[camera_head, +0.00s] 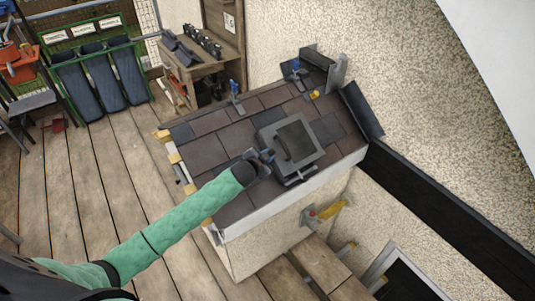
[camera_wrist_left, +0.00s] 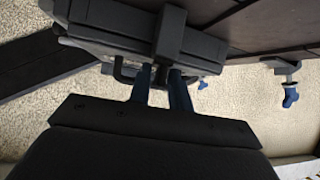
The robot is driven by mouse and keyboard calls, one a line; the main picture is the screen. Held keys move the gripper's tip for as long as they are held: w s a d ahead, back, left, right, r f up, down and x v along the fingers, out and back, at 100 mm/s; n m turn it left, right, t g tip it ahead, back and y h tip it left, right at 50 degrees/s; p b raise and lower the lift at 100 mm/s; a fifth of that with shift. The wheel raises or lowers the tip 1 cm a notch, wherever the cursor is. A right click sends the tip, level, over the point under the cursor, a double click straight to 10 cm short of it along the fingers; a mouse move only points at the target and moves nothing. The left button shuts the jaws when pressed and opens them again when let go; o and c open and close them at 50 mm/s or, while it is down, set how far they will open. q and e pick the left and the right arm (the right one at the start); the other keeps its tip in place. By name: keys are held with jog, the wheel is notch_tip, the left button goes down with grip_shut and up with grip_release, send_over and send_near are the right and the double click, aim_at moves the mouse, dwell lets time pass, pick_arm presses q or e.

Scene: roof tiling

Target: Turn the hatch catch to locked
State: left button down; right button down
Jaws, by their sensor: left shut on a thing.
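The grey roof hatch (camera_head: 268,130) sits on the small tiled roof, with its lid closed down on its frame. My left gripper (camera_head: 266,156) is at the hatch's near-left edge. In the left wrist view, its two blue-grey fingers (camera_wrist_left: 165,82) are shut on the dark hatch catch (camera_wrist_left: 171,32) at the edge of the hatch frame (camera_wrist_left: 115,25). The fingers hide part of the catch, and I cannot tell its exact angle. My right gripper is not in view.
Brown and dark tiles (camera_head: 205,124) surround the hatch. Blue-handled clamps (camera_head: 236,98) stand along the roof's upper edge. A wooden workbench (camera_head: 195,68) stands behind, and a green rack (camera_head: 97,72) is at the back left. The plank floor (camera_head: 100,170) at left is mostly clear.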

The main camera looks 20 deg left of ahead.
pick_arm(q)
jog(key=shift+w+a+r+m+g+h, duration=0.15)
jog(key=shift+m+g+h, duration=0.3)
jog(key=shift+m, duration=0.25)
jog(key=shift+m+g+h, duration=0.25)
jog(key=shift+m, duration=0.05)
jog(key=c, duration=1.5)
grip_release()
jog(key=shift+c, duration=0.2)
